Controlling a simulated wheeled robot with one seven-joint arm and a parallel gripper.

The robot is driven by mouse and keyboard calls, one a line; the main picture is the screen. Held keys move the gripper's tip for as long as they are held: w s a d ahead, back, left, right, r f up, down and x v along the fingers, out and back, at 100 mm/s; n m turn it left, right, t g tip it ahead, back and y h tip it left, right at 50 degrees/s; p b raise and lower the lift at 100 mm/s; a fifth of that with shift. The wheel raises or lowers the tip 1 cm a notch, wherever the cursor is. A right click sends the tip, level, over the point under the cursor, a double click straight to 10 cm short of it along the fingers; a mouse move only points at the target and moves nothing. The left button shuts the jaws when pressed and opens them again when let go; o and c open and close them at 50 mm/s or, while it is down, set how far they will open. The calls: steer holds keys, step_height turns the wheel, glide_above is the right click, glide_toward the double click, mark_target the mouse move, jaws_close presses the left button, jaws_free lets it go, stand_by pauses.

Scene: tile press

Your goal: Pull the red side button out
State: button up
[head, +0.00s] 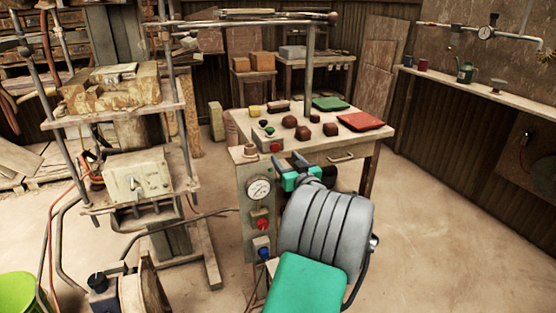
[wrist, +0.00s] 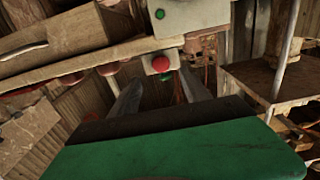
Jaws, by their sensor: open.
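My gripper (head: 290,160) is open and empty. Its fingers also show in the wrist view (wrist: 159,78), spread to either side of the button. I see no contact with the button. How far it sticks out is hard to judge.
The table (head: 345,142) holds dark red blocks (head: 302,132), a green tray (head: 330,103) and a red tray (head: 361,121). The front panel below has a gauge (head: 259,189), another red button (head: 262,224) and a blue one (head: 263,253). A rack (head: 140,200) stands left. Floor at right is clear.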

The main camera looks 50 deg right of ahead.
mark_target(276, 147)
steer(key=x, duration=0.7)
steer(key=shift+a+r, duration=0.1)
jaws_close()
stand_by(0.3)
